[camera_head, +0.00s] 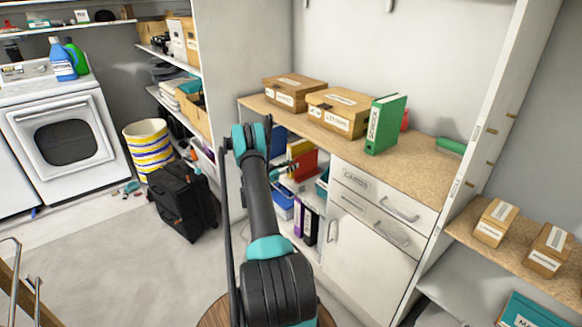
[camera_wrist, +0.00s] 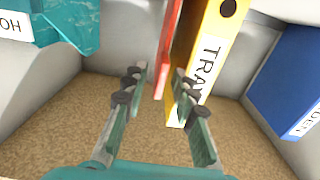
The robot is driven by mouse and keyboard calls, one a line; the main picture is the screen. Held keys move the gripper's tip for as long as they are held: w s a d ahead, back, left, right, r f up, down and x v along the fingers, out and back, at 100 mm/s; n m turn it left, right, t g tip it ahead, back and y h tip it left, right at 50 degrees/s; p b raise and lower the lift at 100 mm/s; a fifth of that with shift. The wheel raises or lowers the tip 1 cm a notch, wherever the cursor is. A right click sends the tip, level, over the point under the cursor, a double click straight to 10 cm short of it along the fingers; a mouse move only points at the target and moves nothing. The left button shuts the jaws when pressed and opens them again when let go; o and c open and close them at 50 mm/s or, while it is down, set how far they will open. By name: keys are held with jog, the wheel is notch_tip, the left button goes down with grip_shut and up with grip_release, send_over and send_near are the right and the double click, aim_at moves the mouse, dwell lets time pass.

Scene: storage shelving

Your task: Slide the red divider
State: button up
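The red divider (camera_wrist: 168,50) is a thin upright red panel in the wrist view, directly left of a yellow binder (camera_wrist: 208,40) with a white label. My gripper (camera_wrist: 160,78) is open, and its fingers point into the compartment. The near edge of the red divider shows between the two fingertips, with a visible gap to the left finger. The right finger overlaps the yellow binder in the picture; I cannot tell whether they touch.
In the wrist view, a blue binder (camera_wrist: 290,85) stands at the right and a teal box (camera_wrist: 65,25) is at the upper left. The cork shelf floor (camera_wrist: 60,130) is clear around the fingers. A cabinet with drawers (camera_head: 385,205) adjoins the shelf.

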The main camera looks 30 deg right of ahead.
jog(key=a, duration=1.2)
jog(key=shift+s, duration=0.45)
jog(key=a, duration=0.7)
jog(key=d, duration=1.7)
jog(key=shift+w+d+f, duration=0.25)
jog(key=shift+w+f, duration=0.05)
jog(key=shift+w, duration=0.1)
jog(key=shift+c, duration=0.4)
grip_shut()
